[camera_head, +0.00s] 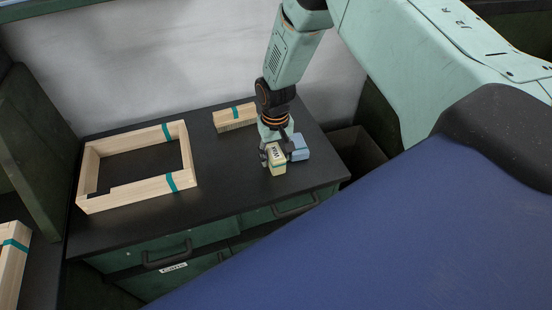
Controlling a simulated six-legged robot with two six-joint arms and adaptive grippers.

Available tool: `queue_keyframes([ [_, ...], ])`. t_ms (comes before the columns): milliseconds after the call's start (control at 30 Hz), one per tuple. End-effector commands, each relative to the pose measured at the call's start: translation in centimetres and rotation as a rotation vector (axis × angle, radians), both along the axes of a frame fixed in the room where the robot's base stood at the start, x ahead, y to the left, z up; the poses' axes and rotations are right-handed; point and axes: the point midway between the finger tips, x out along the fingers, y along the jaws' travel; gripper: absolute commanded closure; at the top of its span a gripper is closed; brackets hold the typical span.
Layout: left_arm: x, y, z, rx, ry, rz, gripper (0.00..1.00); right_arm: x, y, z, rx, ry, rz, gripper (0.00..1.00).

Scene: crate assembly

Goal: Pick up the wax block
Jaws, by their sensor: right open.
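The wax block (277,168) is a small pale yellow block with dark lettering and a teal stripe near its lower end. It is on the black worktop near the front right. My right gripper (276,152) comes down over it from above, with its jaws open around the upper part of the block. The fingers hide part of the block, and I cannot tell whether they touch it. A blue block (299,147) sits just right of the gripper. My left gripper does not show.
A wooden frame (134,194) with teal bands lies on the worktop (222,190) at left. A stack of wooden slats (236,118) lies behind the gripper. More wood (12,262) shows at the lower left edge. Drawers (168,252) are below the front edge. The middle of the worktop is clear.

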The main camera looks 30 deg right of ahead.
Motion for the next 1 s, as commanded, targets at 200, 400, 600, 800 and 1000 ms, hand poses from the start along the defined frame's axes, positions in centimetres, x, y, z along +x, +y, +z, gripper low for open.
queue_keyframes([
  [200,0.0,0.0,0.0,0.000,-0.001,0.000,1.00,0.0,0.0,0.0,0.000,0.001,0.000,0.68],
  [400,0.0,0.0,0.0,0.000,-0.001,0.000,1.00,0.0,0.0,0.0,0.000,0.001,0.000,0.85],
  [600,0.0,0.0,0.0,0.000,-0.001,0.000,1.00,0.0,0.0,0.0,0.000,0.000,0.000,0.98],
  [800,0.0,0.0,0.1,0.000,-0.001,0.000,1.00,0.0,0.0,0.2,0.000,-0.001,0.000,0.98],
  [1000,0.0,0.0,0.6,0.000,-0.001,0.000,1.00,0.1,0.0,3.1,0.000,-0.003,0.000,0.98],
])
